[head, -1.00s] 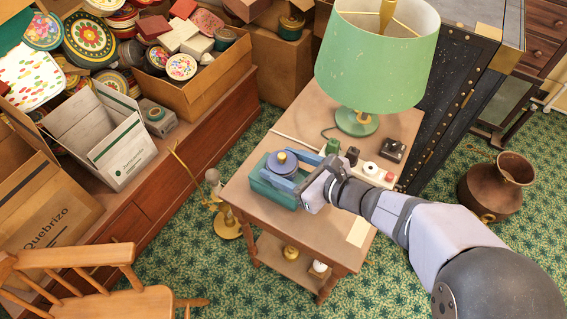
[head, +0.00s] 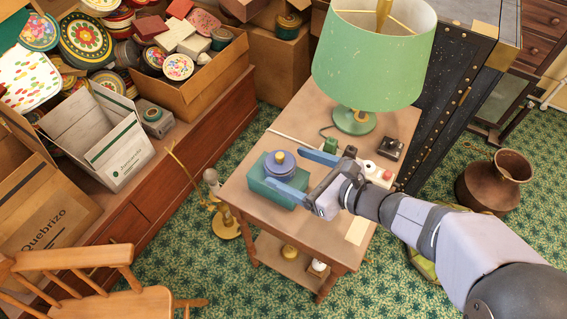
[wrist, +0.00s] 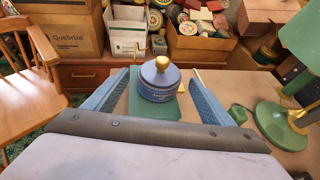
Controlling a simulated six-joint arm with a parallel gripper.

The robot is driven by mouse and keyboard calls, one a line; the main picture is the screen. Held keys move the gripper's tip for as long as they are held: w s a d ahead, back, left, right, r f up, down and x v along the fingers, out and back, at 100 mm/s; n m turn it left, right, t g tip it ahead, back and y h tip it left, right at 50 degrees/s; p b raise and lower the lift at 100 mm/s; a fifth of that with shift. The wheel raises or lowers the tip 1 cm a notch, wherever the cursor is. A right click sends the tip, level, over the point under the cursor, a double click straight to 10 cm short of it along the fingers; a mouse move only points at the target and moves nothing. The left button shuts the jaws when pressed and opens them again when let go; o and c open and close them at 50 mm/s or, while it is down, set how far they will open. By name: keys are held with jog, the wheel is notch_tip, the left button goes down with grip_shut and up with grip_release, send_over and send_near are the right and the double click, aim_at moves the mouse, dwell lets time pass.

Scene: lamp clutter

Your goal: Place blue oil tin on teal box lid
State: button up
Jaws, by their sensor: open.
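The blue oil tin (head: 280,163) has a gold knob on top and stands upright on the lid of the teal box (head: 262,184), on the small wooden table. In the wrist view the tin (wrist: 159,84) rests on the teal lid (wrist: 168,108), between my two blue fingers but apart from both. The far part of the lid is hidden behind the tin in the wrist view.
A green lamp (head: 355,118) stands on the table (head: 335,215) behind my gripper. A brass candlestick-like stand (head: 224,215) is on the floor left of the table.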

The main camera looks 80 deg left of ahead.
jog(key=v, duration=0.8)
jog(key=w+d+f+n+t+h, duration=0.25)
jog(key=w+d, duration=0.35)
jog(key=d, duration=0.4)
jog(key=w+d+f+n+t+h, duration=0.2)
jog(key=w+d+f+n, duration=0.3)
jog(key=d, duration=0.6)
jog(key=w+d+n+t+h, duration=0.1)
jog(key=w+d+n+h, duration=0.1)
jog(key=d, duration=1.2)
jog(key=w+d+f+n+t+h, duration=0.1)
jog(key=w+d+t+h, duration=0.1)
jog(key=d, duration=1.2)
jog(key=w+h, duration=0.1)
jog(key=h, duration=0.1)
jog(key=shift+w+d+f+n+h, duration=0.2)
jog(key=shift+w+f+n+h, duration=0.05)
jog(key=shift+n+h, duration=0.1)
notch_tip(320, 180, up, 18)
jog(key=p, duration=1.7)
jog(key=shift+f+p, duration=0.2)
jog(key=shift+p, duration=0.15)
